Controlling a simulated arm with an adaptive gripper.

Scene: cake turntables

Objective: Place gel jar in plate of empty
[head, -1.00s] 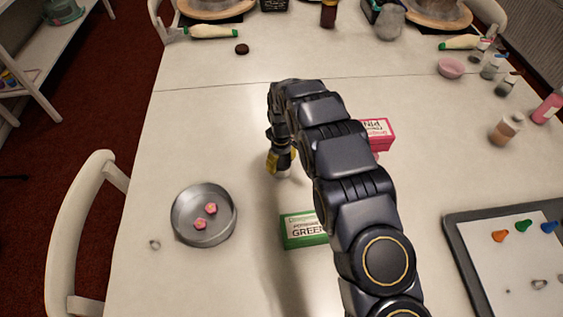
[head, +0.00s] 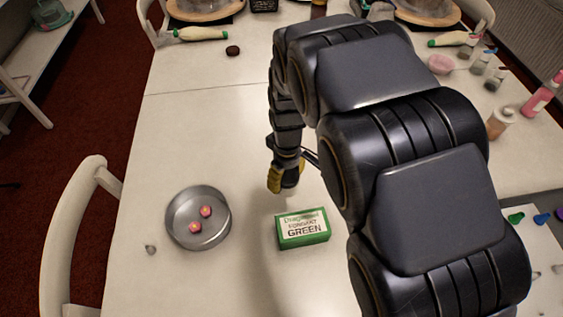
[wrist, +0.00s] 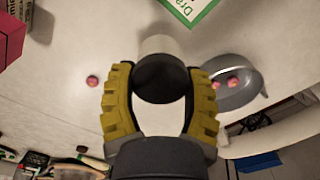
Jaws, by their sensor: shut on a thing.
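The gel jar (wrist: 160,76), with a dark round lid and a pale body, is between the two yellow fingers of my gripper (wrist: 162,82) in the wrist view. My gripper is shut on it near the lid. In the head view my gripper (head: 284,179) points down over the table, right of the plate and behind the green box; the jar is hidden there. The plate (head: 172,222) is a shallow round grey metal pan with two small pink flower pieces in it. In the wrist view the plate (wrist: 240,99) is to the right of the jar, apart from it.
Bottles and a pink bowl (head: 440,64) stand far right. A white chair (head: 62,230) is at the left table edge. The table between gripper and plate is clear.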

